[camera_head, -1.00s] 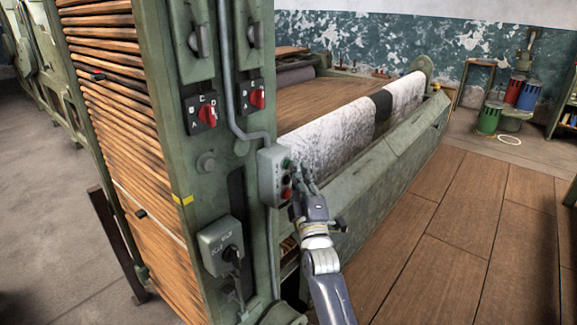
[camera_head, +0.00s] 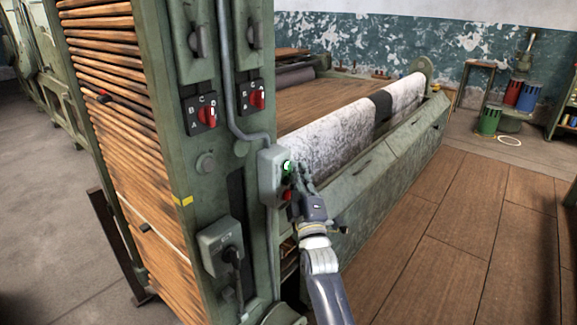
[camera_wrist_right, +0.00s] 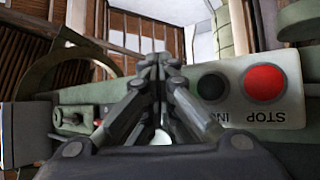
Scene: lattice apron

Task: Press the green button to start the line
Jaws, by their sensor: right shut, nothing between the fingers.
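A grey-green button box (camera_head: 267,178) is fixed to the right edge of the machine's post. Its green button (camera_head: 287,166) shows bright, as if lit, near the top. A red button (camera_head: 287,195) is lower on it. My right gripper (camera_head: 298,170) is shut and empty, just right of the box; I cannot tell whether it touches. In the right wrist view, the shut fingers (camera_wrist_right: 158,68) hide where the green button would be. The black button (camera_wrist_right: 211,87) marked INCH and the red STOP button (camera_wrist_right: 265,84) show to their right. My left gripper is out of view.
Red selector switches (camera_head: 207,115) and a lower switch box (camera_head: 221,247) are on the post. A conduit (camera_head: 228,90) runs down to the button box. The loom's cloth roll (camera_head: 335,135) and green beam (camera_head: 385,165) lie behind my right arm. The wooden floor at right is clear.

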